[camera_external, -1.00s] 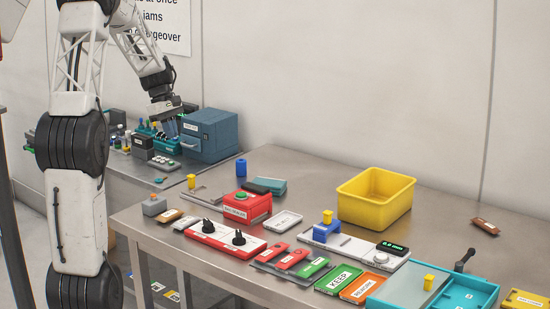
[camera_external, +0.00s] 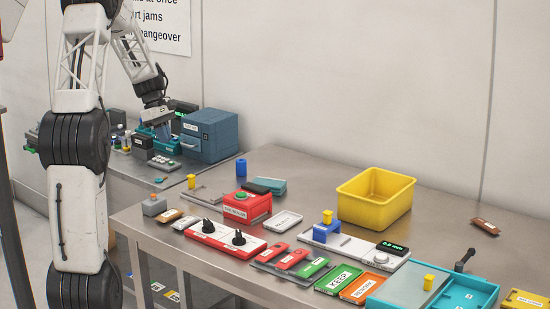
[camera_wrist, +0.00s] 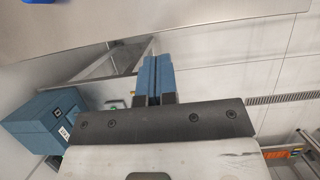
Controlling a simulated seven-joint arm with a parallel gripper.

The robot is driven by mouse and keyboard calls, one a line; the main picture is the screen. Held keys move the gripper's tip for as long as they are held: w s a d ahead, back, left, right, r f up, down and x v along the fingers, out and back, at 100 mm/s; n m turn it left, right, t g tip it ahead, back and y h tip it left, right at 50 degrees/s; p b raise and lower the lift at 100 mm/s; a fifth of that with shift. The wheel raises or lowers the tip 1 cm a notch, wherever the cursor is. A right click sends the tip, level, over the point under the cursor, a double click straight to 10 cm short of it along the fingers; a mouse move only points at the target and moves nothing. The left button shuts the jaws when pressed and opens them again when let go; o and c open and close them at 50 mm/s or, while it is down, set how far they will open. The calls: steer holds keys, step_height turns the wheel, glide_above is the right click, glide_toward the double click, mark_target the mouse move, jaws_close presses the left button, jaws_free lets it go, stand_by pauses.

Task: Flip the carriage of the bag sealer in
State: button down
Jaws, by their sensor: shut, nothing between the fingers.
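My gripper (camera_external: 165,134) is at the back left in the external view, over the side bench and just left of the blue box-shaped machine. Its two blue fingers are together and empty in the wrist view (camera_wrist: 152,78). I cannot tell for certain which device is the bag sealer or which part is its carriage; no label here is legible as that. Small teal parts (camera_external: 146,132) lie near and partly behind the fingers. Whether the fingers touch anything is not clear.
The blue machine (camera_external: 210,137) stands close right of my gripper; it also shows in the wrist view (camera_wrist: 42,122). A grey button panel (camera_external: 164,162) is in front. The main table carries a red box (camera_external: 247,208), a yellow bin (camera_external: 362,216) and several trays.

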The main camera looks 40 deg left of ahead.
steer(key=x, duration=0.9)
steer(key=shift+d+f, duration=0.1)
steer(key=shift+f, duration=0.2)
steer(key=d, duration=0.3)
steer(key=shift+d, duration=0.5)
steer(key=shift+d, duration=0.1)
glide_above(209, 195)
steer(key=a, duration=0.2)
steer(key=shift+s+f, duration=0.1)
